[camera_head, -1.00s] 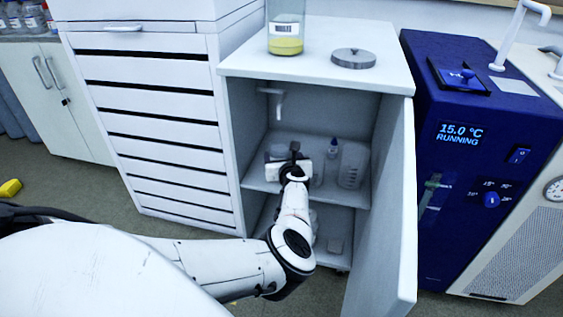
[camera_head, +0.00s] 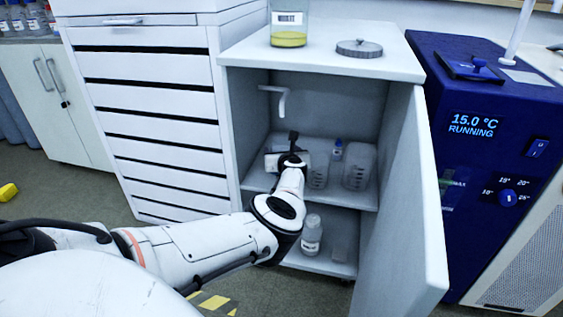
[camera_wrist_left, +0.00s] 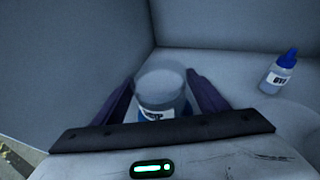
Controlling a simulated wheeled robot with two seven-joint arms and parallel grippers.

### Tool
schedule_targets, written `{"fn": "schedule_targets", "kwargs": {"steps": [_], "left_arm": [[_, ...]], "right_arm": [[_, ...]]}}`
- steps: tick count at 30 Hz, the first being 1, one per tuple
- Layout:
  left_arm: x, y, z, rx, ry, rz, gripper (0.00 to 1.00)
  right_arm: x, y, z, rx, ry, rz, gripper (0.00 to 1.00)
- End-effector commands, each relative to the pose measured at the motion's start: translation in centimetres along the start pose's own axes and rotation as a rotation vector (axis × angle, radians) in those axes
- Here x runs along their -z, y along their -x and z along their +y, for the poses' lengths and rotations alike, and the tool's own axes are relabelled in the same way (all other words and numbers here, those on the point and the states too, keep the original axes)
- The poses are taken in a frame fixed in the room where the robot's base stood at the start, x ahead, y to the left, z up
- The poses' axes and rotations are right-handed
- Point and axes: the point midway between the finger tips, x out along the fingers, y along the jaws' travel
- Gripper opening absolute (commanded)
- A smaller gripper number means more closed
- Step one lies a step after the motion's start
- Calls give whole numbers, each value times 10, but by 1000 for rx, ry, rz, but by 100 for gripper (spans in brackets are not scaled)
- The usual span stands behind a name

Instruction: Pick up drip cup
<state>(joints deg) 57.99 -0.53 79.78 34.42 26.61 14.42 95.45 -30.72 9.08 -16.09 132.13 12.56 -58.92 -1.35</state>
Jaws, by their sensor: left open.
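The drip cup (camera_wrist_left: 160,92), a small clear round cup with a white label and blue at its lower part, stands on the cabinet's upper shelf in the left wrist view. Its label is partly covered by my gripper's dark edge. My left gripper (camera_wrist_left: 162,84) is open, with one dark purple finger on each side of the cup. I cannot tell whether either finger touches it. In the head view my left gripper (camera_head: 287,157) reaches into the open cabinet and hides the cup. My right gripper is not in view.
A blue-capped dropper bottle (camera_wrist_left: 279,73) stands to the right on the same shelf, near clear beakers (camera_head: 357,167). The cabinet door (camera_head: 405,200) stands open at right. A curved spout (camera_head: 281,100) hangs above. A bottle (camera_head: 311,236) is on the lower shelf.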

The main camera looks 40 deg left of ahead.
Motion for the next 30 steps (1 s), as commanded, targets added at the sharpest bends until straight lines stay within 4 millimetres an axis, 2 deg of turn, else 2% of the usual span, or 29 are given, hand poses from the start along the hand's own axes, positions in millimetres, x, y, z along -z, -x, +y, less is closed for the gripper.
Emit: {"fn": "schedule_targets", "kwargs": {"steps": [1,8,20,30], "left_arm": [[0,0,0,0,0,0,65],[0,0,0,0,0,0,26],[-3,1,0,-1,-1,-1,26],[-22,8,1,-2,1,-2,26]], "right_arm": [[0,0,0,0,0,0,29],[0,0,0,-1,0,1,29],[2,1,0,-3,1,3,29],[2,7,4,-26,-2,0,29]]}}
